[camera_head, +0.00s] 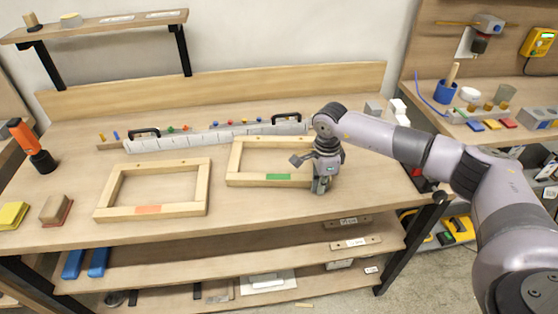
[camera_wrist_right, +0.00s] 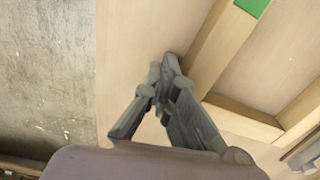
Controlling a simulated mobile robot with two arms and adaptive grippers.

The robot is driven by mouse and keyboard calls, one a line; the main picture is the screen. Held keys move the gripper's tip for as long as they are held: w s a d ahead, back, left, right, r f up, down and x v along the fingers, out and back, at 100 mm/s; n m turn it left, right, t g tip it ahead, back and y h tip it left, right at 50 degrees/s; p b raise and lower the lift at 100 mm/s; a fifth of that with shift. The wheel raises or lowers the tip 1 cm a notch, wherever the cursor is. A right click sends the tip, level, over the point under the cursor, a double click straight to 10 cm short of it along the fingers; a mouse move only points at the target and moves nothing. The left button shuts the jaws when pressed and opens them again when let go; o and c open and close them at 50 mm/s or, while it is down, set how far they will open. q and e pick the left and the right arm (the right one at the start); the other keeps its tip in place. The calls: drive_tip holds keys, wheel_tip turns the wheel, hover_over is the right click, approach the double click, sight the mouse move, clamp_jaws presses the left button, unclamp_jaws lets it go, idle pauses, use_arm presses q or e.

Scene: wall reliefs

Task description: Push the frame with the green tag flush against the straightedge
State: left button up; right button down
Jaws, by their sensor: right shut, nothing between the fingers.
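The wooden frame with the green tag (camera_head: 245,179) lies flat on the bench, its tag (camera_head: 278,177) on the near rail. The tag also shows in the right wrist view (camera_wrist_right: 253,6). The pale straightedge (camera_head: 200,140) with two black handles lies behind the frame. The frame's far rail is close to it; I cannot tell whether they touch. My right gripper (camera_head: 320,188) points down at the frame's near right corner. In the wrist view its shut, empty fingertips (camera_wrist_right: 172,66) are beside the near rail; contact is unclear. My left gripper is not in view.
A second wooden frame with an orange tag (camera_head: 150,210) lies to the left, with a gap behind it. A yellow block (camera_head: 13,214) and a brown block (camera_head: 55,208) sit further left. Small coloured pins stand behind the straightedge. Grey and white blocks (camera_head: 374,108) are at the back right.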

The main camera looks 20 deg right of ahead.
drive_tip(key=shift+w+d+b, duration=0.2)
drive_tip(key=shift+w+b, duration=0.4)
drive_tip(key=shift+w, duration=0.25)
drive_tip(key=shift+w+d+b, duration=0.15)
drive_tip(key=shift+w+b, duration=0.4)
drive_tip(key=shift+w, duration=0.3)
drive_tip(key=shift+w+d+b, duration=0.2)
drive_tip(key=shift+w+b, duration=0.4)
drive_tip(key=shift+w, duration=0.25)
idle(2.0)
drive_tip(key=shift+s+a+p, duration=0.1)
drive_tip(key=shift+s+p, duration=0.35)
drive_tip(key=shift+s, duration=0.15)
drive_tip(key=shift+s+a+p, duration=0.15)
drive_tip(key=shift+s+p, duration=0.15)
drive_tip(key=shift+s, duration=0.35)
drive_tip(key=shift+r, duration=0.15)
drive_tip(key=shift+r+p, duration=2.45)
drive_tip(key=shift+r, duration=1.4)
